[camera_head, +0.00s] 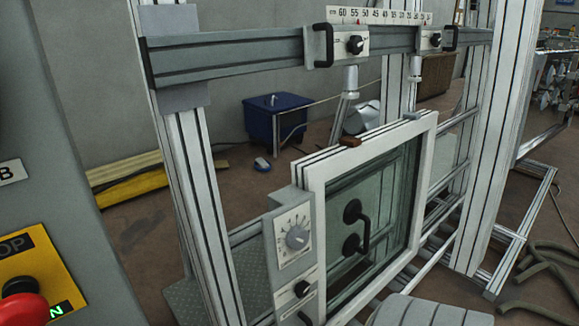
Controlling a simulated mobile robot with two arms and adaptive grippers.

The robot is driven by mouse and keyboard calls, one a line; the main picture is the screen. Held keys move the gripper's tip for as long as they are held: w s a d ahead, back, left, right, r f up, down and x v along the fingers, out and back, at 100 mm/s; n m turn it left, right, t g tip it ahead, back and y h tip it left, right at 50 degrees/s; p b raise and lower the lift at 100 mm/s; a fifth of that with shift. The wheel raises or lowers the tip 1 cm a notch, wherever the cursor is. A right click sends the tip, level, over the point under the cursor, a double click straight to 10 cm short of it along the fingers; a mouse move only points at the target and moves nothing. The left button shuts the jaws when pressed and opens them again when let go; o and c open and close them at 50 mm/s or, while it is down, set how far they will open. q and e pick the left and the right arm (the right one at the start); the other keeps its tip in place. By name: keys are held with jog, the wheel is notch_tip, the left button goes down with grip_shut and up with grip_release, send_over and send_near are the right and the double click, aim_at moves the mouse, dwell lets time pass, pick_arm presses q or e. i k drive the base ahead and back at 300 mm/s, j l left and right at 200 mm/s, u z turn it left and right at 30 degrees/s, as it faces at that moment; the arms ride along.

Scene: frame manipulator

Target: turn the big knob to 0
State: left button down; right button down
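The big knob (297,237) is a grey round knob on a white dial plate with marks around it. The plate is on the grey control box (282,205) at the left side of the white window frame. The dial numbers are too small to read, so I cannot tell which value the knob points to. A smaller black knob (302,289) is on a plate just below it. Neither of my grippers shows in the head view, and nothing is touching the big knob.
A grey rail (230,52) with black handles, small knobs and a number scale (380,15) crosses above. A glass panel with a black handle (364,234) is right of the dial. A red emergency button (22,305) is at lower left. Metal posts (195,190) flank the frame.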

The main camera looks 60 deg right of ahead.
aim_at(298, 237)
jog(key=z, duration=1.65)
